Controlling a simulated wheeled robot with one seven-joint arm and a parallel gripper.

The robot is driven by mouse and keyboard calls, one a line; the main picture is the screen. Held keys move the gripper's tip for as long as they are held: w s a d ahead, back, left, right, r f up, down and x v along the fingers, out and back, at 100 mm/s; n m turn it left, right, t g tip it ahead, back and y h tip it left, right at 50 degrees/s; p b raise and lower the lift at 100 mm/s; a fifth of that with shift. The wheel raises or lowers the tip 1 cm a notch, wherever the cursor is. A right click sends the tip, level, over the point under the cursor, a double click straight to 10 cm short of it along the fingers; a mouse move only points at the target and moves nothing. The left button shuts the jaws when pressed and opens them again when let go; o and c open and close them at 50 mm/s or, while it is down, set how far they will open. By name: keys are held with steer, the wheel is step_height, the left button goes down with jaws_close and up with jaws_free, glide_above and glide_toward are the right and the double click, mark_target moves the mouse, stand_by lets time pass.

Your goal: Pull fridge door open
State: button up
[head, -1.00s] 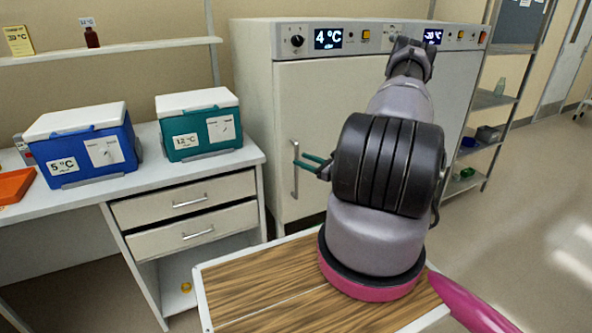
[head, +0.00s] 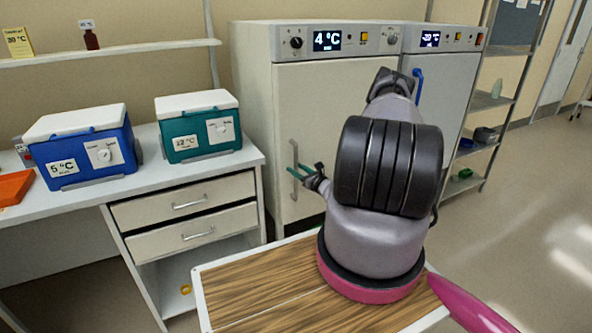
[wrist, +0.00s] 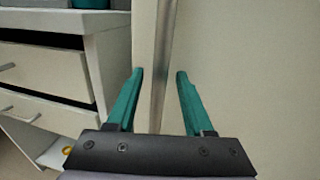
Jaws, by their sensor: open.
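The fridge (head: 340,110) with the "4 °C" display stands at the middle back, and its cream door (head: 330,105) looks shut. A vertical metal handle (head: 295,150) sits near the door's left edge. My gripper (head: 303,169) is at the handle's height, with its green fingers apart and nothing clamped. In the wrist view, the handle bar (wrist: 163,70) runs down between the two fingers of my gripper (wrist: 160,73), apart from both. How deep the bar sits between them is hard to tell. My arm hides the door's lower right part in the head view.
A second cabinet (head: 445,95) with a blue handle stands right of the fridge. A bench (head: 250,160) with drawers, a blue cooler (head: 85,155) and a teal cooler (head: 198,135) is at left. A wooden-topped surface (head: 250,290) lies in front. The floor at right is clear.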

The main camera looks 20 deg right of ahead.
steer(key=shift+w+a, duration=0.1)
steer(key=shift+w, duration=0.3)
jaws_close()
stand_by(1.2)
